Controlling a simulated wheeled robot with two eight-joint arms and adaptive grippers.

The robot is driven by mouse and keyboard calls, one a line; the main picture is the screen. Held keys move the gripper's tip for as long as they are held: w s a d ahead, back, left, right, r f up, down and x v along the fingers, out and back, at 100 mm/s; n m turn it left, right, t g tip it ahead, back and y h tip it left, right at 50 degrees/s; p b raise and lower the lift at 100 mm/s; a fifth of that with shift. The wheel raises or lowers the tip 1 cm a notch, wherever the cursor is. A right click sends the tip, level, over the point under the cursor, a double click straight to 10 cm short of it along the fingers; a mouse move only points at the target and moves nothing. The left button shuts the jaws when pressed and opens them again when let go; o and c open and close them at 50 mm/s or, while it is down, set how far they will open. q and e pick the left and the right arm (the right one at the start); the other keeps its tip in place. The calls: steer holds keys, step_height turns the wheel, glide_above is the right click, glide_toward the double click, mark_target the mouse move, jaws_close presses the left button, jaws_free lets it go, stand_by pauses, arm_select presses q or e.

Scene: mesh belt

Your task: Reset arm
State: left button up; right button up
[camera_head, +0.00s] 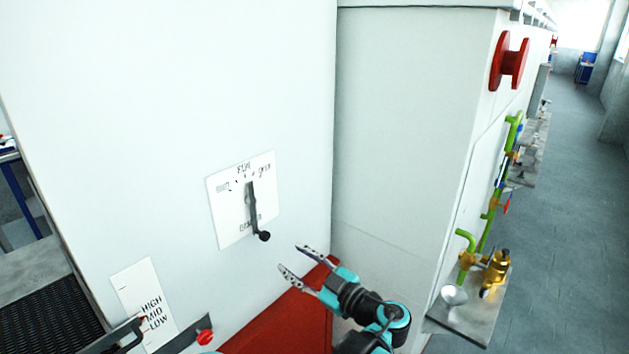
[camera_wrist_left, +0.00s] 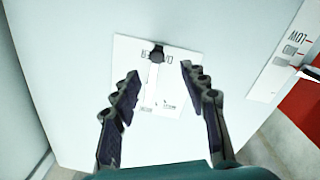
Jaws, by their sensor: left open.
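A white plate (camera_head: 228,212) with printed labels is fixed on the pale wall panel. A dark lever (camera_head: 252,207) on it points down, with a black knob at its lower end. My left gripper (camera_head: 291,258) is open and empty, to the lower right of the knob and apart from it in the head view. In the left wrist view the open left gripper (camera_wrist_left: 158,86) frames the plate (camera_wrist_left: 186,62), and the knob (camera_wrist_left: 157,53) shows beyond and between the fingers. My right gripper is not in view.
A HIGH/MID/LOW label (camera_head: 136,283) and a red knob (camera_head: 205,337) on a slide are at lower left. A red surface (camera_head: 290,325) lies below the gripper. Green pipes with brass valves (camera_head: 497,268) and a red wheel (camera_head: 509,62) line the right side. The aisle floor is clear.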

arm_select(q)
steer(key=s+a+f+m+g+h+b, duration=0.55)
steer(key=s+a+f+m, duration=0.3)
steer(key=a+f, duration=0.45)
steer(key=s+f+m+h+b, duration=0.2)
steer(key=s+f+m+h, duration=0.1)
steer(key=s, duration=0.3)
steer(key=s+d+f+m+h+b, duration=0.1)
steer(key=s+f+m+h, duration=0.2)
steer(key=s+f+h, duration=0.2)
steer(key=shift+s+f+t+b, duration=0.4)
steer(key=shift+s+f+t, duration=0.05)
steer(key=shift+s, duration=0.7)
